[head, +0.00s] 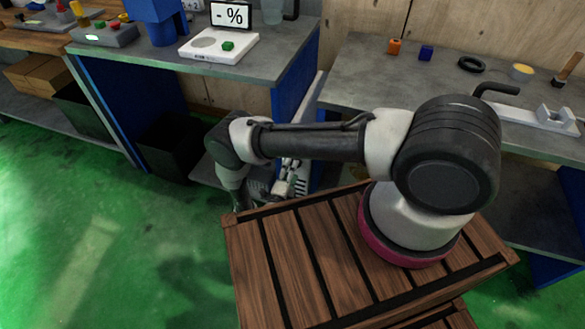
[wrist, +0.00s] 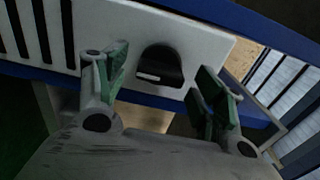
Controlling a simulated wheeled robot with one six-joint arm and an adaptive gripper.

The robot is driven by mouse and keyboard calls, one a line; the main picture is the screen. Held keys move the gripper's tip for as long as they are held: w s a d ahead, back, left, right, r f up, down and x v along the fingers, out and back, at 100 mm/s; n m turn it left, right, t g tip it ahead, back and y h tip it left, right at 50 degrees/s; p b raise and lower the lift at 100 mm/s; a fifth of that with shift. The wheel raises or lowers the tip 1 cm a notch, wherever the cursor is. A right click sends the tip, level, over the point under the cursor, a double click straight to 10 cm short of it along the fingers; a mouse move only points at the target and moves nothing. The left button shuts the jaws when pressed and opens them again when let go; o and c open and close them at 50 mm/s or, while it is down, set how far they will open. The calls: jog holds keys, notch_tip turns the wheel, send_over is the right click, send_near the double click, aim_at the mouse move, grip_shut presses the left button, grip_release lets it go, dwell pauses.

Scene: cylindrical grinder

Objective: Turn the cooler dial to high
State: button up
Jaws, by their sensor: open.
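The cooler dial (wrist: 160,65) is a black knob with a white mark near its lower edge, on a white panel (wrist: 205,45) with dark vent slots at the left. My gripper (wrist: 162,82) is open, with one green-padded finger to the left of the dial and the other to its right. The dial shows in the gap between the fingers, just beyond or at the fingertips; I cannot tell whether they touch it. In the head view my gripper (head: 287,186) is low beside the workbench, and the dial cannot be made out there.
A grey-topped bench (head: 285,50) with blue sides holds a scale (head: 220,47). Another bench (head: 360,75) stands to the right with small items on it. A blue frame edge (wrist: 150,89) runs below the panel. Green floor (head: 120,230) is open at the left.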

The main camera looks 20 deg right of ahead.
jog(key=v, duration=0.9)
jog(key=shift+s+a, duration=0.2)
jog(key=shift+s, duration=0.1)
